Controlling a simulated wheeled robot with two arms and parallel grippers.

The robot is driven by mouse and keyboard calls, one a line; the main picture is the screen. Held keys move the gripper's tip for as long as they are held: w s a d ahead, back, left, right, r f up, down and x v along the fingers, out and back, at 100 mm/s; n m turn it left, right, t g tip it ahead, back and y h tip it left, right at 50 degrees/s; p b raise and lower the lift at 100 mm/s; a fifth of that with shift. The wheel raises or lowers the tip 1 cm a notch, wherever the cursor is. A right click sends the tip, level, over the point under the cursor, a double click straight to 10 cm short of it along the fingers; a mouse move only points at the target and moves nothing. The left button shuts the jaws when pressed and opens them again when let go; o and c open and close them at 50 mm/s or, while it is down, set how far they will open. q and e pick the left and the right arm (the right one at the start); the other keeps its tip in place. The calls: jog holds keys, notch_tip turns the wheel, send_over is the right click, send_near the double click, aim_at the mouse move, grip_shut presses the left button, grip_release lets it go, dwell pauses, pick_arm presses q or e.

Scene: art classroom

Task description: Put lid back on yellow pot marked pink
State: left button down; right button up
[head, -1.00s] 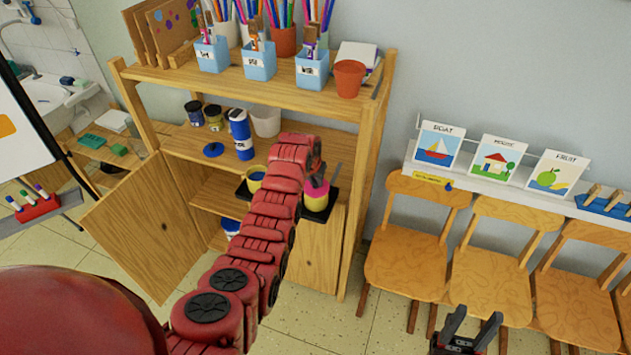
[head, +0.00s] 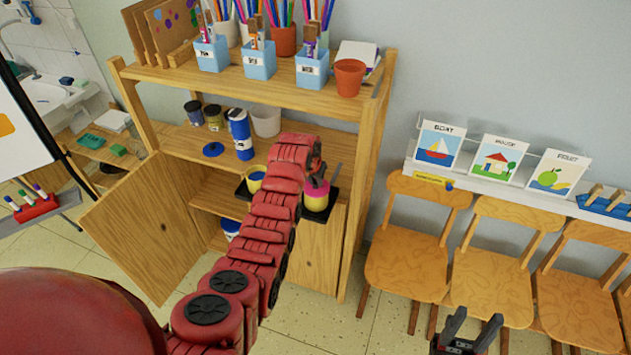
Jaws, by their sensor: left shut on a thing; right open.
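A yellow pot (head: 316,204) with a pink top stands on a dark tray (head: 325,216) at the right of the middle shelf. The pink lid (head: 317,188) shows at the top of this pot, under my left gripper (head: 318,172). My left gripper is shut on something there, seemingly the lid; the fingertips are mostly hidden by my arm. I cannot tell whether the lid is fully seated. My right gripper (head: 474,326) is open and empty at the bottom right, in front of the chairs.
A blue lid (head: 213,149), a blue bottle (head: 241,135) and dark jars (head: 194,112) are on the shelf above. An open cabinet door (head: 145,230) juts out at left. Chairs (head: 408,240) line the wall.

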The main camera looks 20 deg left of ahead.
pick_arm(q)
jog(key=shift+b, duration=0.35)
dwell(0.5)
dwell(0.3)
jog(key=shift+c, duration=1.4)
grip_release()
jog(key=shift+r, duration=3.5)
grip_shut()
jog(key=shift+f, duration=0.25)
